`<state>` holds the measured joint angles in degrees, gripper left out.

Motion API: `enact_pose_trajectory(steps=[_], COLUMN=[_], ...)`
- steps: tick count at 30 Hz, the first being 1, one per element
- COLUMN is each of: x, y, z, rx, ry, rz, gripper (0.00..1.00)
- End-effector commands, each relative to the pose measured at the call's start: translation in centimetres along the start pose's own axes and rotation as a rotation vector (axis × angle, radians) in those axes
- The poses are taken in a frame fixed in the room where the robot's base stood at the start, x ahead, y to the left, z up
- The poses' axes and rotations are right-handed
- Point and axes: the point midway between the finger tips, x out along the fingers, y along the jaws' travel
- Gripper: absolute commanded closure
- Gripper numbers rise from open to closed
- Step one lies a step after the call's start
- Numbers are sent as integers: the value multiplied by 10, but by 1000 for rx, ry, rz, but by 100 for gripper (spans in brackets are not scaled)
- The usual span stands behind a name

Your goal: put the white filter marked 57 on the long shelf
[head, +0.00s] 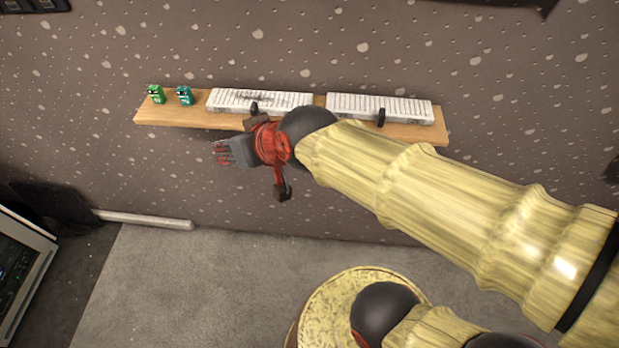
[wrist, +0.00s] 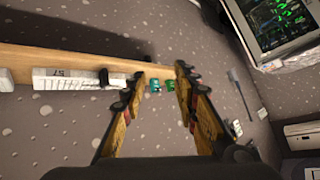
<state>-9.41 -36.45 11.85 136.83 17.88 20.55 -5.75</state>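The long wooden shelf (head: 150,117) runs along the speckled wall; it also shows in the wrist view (wrist: 60,58). A long white piece (head: 285,100) with a black knob rests on its middle. In the wrist view this white piece (wrist: 60,82) carries a small upside-down mark that looks like 57. A second white piece (head: 375,105) with a black knob rests to its right; I cannot read a mark on it. My gripper (head: 219,153) is in front of and below the shelf. In the wrist view its fingers (wrist: 160,80) are spread, with nothing held between them.
Two small figures, green (head: 156,95) and teal (head: 185,96), stand at the shelf's left end. A screen (head: 22,265) stands at the lower left, near a pale bar (head: 145,220). The grey floor (head: 210,285) below the shelf is mostly clear.

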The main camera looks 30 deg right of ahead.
Motion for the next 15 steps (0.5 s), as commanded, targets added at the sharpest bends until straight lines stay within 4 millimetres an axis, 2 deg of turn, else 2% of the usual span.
enact_pose_trajectory(steps=[1,3,7,10,15], x=[-20,-43,-79,-97,-105], y=[14,33,63,76,83], z=[14,37,73,89,98], rx=[-14,-32,-42,-43,-41], ry=[-47,-125,-241,-292,-320], rz=[32,83,174,221,244], gripper=[70,70,70,70,70])
